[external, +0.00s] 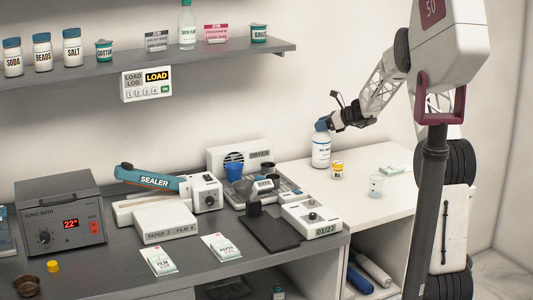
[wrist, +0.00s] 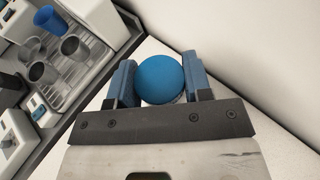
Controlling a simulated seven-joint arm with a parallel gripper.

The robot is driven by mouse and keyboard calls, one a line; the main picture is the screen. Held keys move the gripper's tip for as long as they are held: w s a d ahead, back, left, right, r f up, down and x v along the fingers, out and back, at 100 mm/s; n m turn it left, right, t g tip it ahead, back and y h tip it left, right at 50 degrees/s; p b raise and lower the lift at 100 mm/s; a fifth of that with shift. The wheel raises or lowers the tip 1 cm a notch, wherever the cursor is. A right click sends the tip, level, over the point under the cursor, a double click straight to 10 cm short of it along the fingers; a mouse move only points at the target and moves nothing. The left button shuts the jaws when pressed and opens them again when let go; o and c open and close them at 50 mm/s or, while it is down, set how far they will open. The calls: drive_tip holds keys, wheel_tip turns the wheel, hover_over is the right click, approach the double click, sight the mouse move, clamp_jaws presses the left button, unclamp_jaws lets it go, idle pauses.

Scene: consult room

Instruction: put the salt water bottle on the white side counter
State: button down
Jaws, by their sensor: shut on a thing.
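The salt water bottle (external: 321,149) is white with a blue cap and a label too small to read in full. It is upright at the white side counter (external: 392,211), near the wall and the counter's left edge. Its base appears to be at the counter surface, but I cannot tell whether it touches. My gripper (external: 328,123) is shut on the bottle at its top. In the wrist view the blue cap (wrist: 160,79) sits between the two blue fingers, and the bottle's body is mostly hidden below it.
A small yellow-capped jar (external: 337,170) stands just right of the bottle, and a clear beaker (external: 376,186) and a flat pack (external: 391,170) lie further right. The dryer (external: 238,156) and a rack with cups (wrist: 72,58) are to the left. The counter's front is clear.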

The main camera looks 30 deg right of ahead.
drive_tip(key=c, duration=0.5)
unclamp_jaws()
drive_tip(key=shift+f, duration=0.1)
drive_tip(key=shift+c, duration=0.2)
drive_tip(key=v, duration=1.2)
